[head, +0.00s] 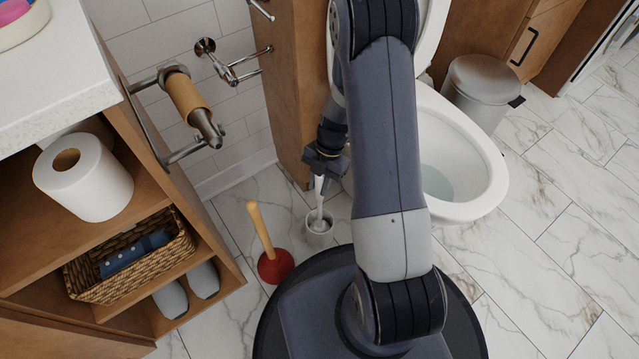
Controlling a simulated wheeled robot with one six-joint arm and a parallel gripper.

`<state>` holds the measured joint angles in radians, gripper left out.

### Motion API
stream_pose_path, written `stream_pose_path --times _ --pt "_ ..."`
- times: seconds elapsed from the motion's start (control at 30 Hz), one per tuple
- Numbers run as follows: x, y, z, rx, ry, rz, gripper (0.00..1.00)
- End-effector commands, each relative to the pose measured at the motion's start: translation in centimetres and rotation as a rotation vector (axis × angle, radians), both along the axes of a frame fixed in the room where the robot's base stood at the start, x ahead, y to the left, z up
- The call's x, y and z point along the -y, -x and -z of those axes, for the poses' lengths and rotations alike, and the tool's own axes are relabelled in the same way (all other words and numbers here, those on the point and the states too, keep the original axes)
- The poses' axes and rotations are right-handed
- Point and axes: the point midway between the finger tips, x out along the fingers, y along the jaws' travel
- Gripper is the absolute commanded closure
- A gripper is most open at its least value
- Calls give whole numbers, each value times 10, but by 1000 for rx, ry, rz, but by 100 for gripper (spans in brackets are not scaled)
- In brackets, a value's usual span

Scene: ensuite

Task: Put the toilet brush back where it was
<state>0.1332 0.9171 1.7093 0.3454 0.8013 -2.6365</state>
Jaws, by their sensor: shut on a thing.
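The toilet brush (319,197) is upright, with a pale handle. My gripper (320,175) is shut on the upper part of its handle. The brush's lower end is in or just over the mouth of a small white holder (319,232) on the floor; I cannot tell whether it rests on the bottom. The holder stands between the plunger and the toilet, left of my arm. The brush head is mostly hidden by the holder.
A red plunger (275,266) with a wooden handle stands close left of the holder. The toilet (470,205) is right of my arm, with a bin (482,85) behind it. An open shelf (215,262) with a basket (172,222) is at left. Marble floor lies clear at right.

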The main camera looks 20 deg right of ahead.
Motion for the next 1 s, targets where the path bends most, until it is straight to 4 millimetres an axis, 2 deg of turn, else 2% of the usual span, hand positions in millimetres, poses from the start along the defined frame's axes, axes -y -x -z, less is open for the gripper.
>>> stream_pose_path --times 0.23,0.27,0.5,0.83,1.0 --pt "0 0 4 0 0 0 99" --pt "0 0 2 0 0 0 74" --pt "0 0 2 0 0 0 55" --pt "0 0 -3 0 0 0 55" --pt "7 -7 -31 5 0 1 55"
